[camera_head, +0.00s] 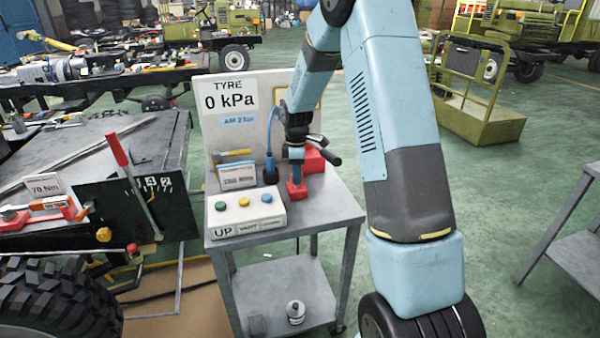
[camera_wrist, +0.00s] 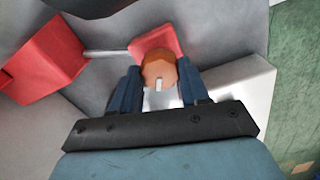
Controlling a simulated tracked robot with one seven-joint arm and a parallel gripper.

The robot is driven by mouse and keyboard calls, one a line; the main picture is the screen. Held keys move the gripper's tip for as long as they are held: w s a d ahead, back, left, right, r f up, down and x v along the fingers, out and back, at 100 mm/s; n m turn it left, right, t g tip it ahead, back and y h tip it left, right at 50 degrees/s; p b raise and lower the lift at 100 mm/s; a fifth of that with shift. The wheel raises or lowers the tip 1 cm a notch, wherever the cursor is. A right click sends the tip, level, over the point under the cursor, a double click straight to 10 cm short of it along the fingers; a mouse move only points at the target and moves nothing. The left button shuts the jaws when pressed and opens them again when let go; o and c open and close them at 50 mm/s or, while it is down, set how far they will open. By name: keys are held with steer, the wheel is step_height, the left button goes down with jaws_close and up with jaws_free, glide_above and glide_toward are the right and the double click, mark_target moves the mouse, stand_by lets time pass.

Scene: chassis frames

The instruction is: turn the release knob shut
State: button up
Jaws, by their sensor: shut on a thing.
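The release knob, a round orange knob (camera_wrist: 159,68) with a white mark, sits between my gripper's two blue fingers in the wrist view. My gripper (camera_wrist: 159,86) is shut on it. A small red block (camera_wrist: 150,42) lies just behind the knob, and a metal rod joins it to a larger red block (camera_wrist: 42,58) at the left. In the head view my gripper (camera_head: 296,168) points down over the small red block (camera_head: 297,189) on the grey cart (camera_head: 330,205). The knob is hidden there by my gripper.
A button box (camera_head: 246,222) with green, yellow and blue buttons stands at the cart's front left. Behind is a panel reading "TYRE 0 kPa" (camera_head: 229,97). A black handle (camera_head: 328,152) sticks out right of my gripper. A bottle (camera_head: 296,312) stands on the lower shelf.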

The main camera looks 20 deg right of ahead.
steer(key=m, duration=0.3)
steer(key=shift+w+a+r+m, duration=0.1)
steer(key=shift+w+a+m, duration=0.1)
steer(key=shift+a+m, duration=0.15)
steer(key=m, duration=0.2)
steer(key=shift+m, duration=0.35)
steer(key=m, duration=0.5)
steer(key=shift+w+d+m, duration=0.1)
steer(key=shift+d+m, duration=0.1)
steer(key=shift+m, duration=0.2)
steer(key=o, duration=1.1)
steer(key=shift+c, duration=0.2)
steer(key=shift+d, duration=0.1)
step_height(320, 180, up, 14)
steer(key=shift+f, duration=0.2)
